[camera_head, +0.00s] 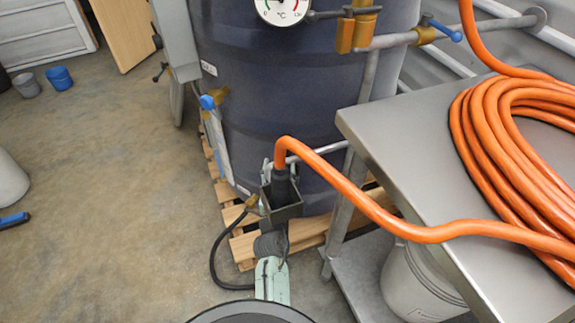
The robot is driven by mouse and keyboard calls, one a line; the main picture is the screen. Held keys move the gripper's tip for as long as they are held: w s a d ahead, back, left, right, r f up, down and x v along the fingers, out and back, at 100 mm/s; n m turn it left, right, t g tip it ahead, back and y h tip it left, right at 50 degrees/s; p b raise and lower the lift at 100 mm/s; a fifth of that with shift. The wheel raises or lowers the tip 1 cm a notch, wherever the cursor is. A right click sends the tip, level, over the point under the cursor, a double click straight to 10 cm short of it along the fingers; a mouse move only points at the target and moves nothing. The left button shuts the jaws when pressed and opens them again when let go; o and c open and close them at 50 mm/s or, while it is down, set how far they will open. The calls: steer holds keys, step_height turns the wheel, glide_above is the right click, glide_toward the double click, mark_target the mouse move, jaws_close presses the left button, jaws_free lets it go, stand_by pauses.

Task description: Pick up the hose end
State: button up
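The orange hose (360,198) leaves the table edge and arches over to its end (281,180), which has a dark cuff and points down. My arm reaches up from the bottom of the picture, and my gripper (279,170) appears to be at the hose end. Small pale parts show on both sides of the cuff. The fingers are mostly hidden by dark parts, so I cannot tell whether they touch or grip the cuff.
A steel table (390,150) stands at right with the coiled hose (500,140) on it and a white bucket (415,280) below. A large dark tank (290,90) stands on a wooden pallet (245,250) behind. A blue-handled valve (208,102) juts out.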

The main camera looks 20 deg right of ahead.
mark_target(288, 155)
steer(key=w+d+p, duration=0.1)
steer(key=w, duration=0.1)
steer(key=w+d, duration=0.1)
steer(key=d, duration=0.1)
steer(key=w+d+f+p, duration=0.1)
steer(key=w, duration=0.1)
steer(key=shift+w+d+p, duration=0.3)
steer(key=shift+w+d, duration=0.05)
steer(key=shift+d, duration=0.05)
steer(key=shift+c, duration=0.5)
steer(key=shift+r, duration=0.1)
jaws_close()
